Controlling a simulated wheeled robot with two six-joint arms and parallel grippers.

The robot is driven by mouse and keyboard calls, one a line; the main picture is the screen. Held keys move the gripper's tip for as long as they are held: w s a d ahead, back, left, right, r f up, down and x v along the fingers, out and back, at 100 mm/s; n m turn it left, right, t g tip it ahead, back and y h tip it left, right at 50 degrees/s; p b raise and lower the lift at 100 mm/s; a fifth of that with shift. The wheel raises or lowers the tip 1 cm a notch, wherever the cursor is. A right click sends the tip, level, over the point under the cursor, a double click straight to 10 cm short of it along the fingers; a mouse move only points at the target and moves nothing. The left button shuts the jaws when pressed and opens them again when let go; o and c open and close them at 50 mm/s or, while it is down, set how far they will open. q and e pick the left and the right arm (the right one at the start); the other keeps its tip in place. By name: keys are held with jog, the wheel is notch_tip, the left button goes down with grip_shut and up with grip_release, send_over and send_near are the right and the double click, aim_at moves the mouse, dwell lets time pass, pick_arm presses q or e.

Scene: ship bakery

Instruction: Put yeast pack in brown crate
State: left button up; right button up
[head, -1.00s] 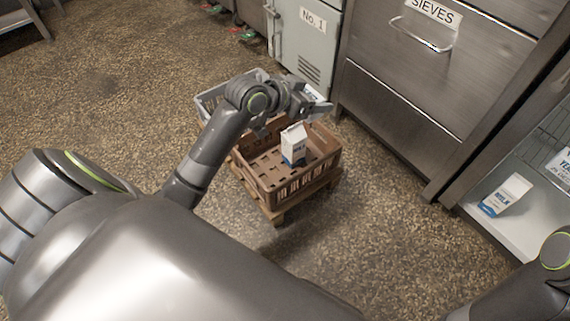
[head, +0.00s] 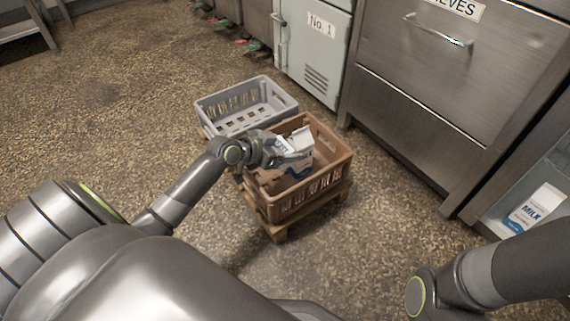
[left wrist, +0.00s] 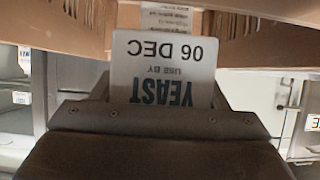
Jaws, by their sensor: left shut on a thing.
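My left gripper (head: 290,158) is at the brown crate (head: 320,187), over its opening. It is shut on the yeast pack (left wrist: 165,78), a pale flat pack marked "YEAST, USE BY 06 DEC". In the left wrist view the print is upside down and the brown crate (left wrist: 60,28) shows along the top. In the head view only a small white part of the pack (head: 283,146) shows; the gripper hides the rest. How deep the pack is in the crate I cannot tell. My right gripper is out of the picture.
A milk carton (head: 304,139) stands in the brown crate, close beside my left gripper. An empty grey crate (head: 245,101) is behind it; both are on a low wooden base. Another milk carton (head: 537,207) is on the shelf at right. Steel drawers (head: 415,85) stand behind; floor is clear at left.

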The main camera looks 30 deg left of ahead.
pick_arm(q)
jog(key=shift+f+b, duration=1.45)
jog(key=shift+f, duration=0.65)
jog(key=shift+r, duration=0.1)
jog(key=shift+f+b, duration=0.3)
jog(key=shift+f, duration=0.3)
jog(key=o, duration=1.1)
jog(key=shift+f, duration=0.1)
